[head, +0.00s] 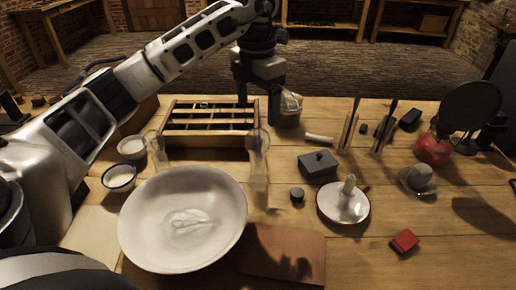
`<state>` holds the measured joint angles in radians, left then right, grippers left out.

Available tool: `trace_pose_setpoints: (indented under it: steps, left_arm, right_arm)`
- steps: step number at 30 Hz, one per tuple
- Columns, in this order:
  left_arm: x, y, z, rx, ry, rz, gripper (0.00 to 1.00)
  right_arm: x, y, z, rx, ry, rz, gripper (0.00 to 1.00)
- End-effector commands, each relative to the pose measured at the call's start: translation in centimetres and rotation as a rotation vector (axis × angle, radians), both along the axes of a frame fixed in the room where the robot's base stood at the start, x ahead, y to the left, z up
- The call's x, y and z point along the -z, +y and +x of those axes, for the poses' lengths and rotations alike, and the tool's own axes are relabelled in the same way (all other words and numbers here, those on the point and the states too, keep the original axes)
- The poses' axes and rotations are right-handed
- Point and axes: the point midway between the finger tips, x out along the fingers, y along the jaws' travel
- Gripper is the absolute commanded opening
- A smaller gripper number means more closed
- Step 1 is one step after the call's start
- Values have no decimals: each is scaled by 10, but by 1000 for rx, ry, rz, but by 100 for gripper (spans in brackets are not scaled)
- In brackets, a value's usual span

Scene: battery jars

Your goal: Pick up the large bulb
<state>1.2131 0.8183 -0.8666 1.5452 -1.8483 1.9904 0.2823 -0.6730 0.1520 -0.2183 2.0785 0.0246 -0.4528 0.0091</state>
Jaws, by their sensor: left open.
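My left gripper (263,98) points down at the back of the table, behind the slatted wooden tray, with its jaws apart. A clear, rounded glass piece (291,103) shows close beside its right finger; I cannot tell whether they touch. Two clear bulb-shaped glass pieces stand upright nearer me, one (258,152) at the tray's right front corner and one (155,147) at its left. Another clear glass shape (190,222) lies in the large white bowl (228,190). I cannot tell for sure which is the large bulb. My right gripper does not show.
The slatted tray (209,141) stands below my left forearm. Two small bowls (119,178) (131,147) sit at left. A grey lidded box (318,166), a white dish (343,214), a red block (404,241) and a round dark mirror (470,106) are at right. The front right is mostly clear.

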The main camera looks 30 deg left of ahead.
Motion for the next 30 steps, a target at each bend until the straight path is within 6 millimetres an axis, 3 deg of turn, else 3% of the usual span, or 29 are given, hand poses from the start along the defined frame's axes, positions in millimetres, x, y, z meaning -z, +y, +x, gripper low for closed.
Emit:
trace_pose_setpoints:
  steps: [10, 18, 26, 27, 30]
  left_arm:
    - [31, -1, 0, 2, 1, -1, 80]
    - [69, -2, 0, 1, 1, -2, 80]
    - [74, -2, 0, 2, -2, -2, 80]
    - [74, -2, 0, 2, -2, -2, 78]
    - [73, -2, 0, 2, -2, -2, 50]
  right_arm:
    - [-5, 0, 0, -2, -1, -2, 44]
    - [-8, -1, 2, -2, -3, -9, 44]
    - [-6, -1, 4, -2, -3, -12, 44]
    - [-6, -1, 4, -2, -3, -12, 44]
    - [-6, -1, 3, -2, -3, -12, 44]
